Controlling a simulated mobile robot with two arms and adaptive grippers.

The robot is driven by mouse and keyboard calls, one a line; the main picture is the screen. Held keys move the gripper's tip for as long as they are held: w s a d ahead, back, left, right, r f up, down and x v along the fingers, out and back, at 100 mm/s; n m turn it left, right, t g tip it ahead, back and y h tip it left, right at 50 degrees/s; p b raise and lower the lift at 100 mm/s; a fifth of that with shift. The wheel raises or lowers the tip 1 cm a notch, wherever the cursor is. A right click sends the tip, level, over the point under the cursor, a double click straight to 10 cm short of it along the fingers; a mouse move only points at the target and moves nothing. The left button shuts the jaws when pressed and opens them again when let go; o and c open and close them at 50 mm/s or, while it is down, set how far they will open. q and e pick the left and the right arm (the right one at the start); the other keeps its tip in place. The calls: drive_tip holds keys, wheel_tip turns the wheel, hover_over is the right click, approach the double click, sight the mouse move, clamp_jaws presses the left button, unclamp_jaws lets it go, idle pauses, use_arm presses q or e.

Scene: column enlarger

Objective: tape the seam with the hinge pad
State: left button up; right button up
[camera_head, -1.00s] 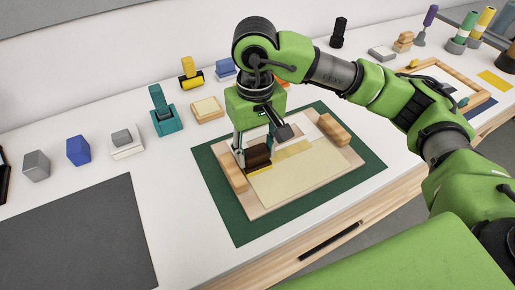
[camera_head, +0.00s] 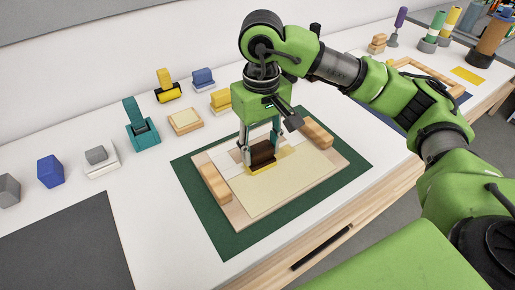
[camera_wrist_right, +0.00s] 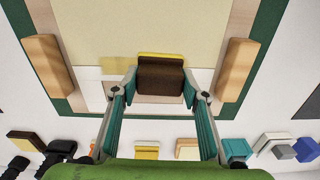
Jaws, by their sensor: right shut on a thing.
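The hinge pad (camera_head: 262,153), a dark brown block with a yellow lower edge, is between the fingers of my right gripper (camera_head: 261,150). It is at the seam between a cream sheet (camera_head: 285,185) and a paler strip behind it. In the right wrist view the pad (camera_wrist_right: 160,78) sits between both fingertips (camera_wrist_right: 160,90), its yellow edge against the cream sheet. I cannot tell how firmly it touches. A yellowish band (camera_head: 298,150) shows along the seam to the pad's right. Part of the seam is hidden by the gripper. My left gripper is out of view.
Wooden blocks stand left (camera_head: 216,182) and right (camera_head: 317,134) on the board, which lies on a green mat (camera_head: 225,238). A teal stand (camera_head: 142,128) and several small blocks line the back. A dark grey mat (camera_head: 65,250) lies at left.

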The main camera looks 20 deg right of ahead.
drive_tip(key=shift+w+d+b, duration=0.1)
drive_tip(key=shift+d+b, duration=0.2)
drive_tip(key=shift+d, duration=0.2)
drive_tip(key=shift+w+d+b, duration=0.2)
drive_tip(key=shift+d+b, duration=0.4)
drive_tip(key=shift+d, duration=0.9)
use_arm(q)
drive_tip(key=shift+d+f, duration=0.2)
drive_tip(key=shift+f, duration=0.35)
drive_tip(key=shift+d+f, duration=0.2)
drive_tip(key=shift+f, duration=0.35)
use_arm(e)
drive_tip(key=shift+w+d, duration=0.1)
drive_tip(key=shift+d, duration=0.75)
drive_tip(key=shift+w+d+f+b, duration=0.15)
drive_tip(key=shift+d+b, duration=0.55)
drive_tip(key=shift+d, duration=0.6)
drive_tip(key=shift+w+d+b, duration=0.2)
drive_tip(key=shift+d+b, duration=0.1)
drive_tip(key=shift+d, duration=1.25)
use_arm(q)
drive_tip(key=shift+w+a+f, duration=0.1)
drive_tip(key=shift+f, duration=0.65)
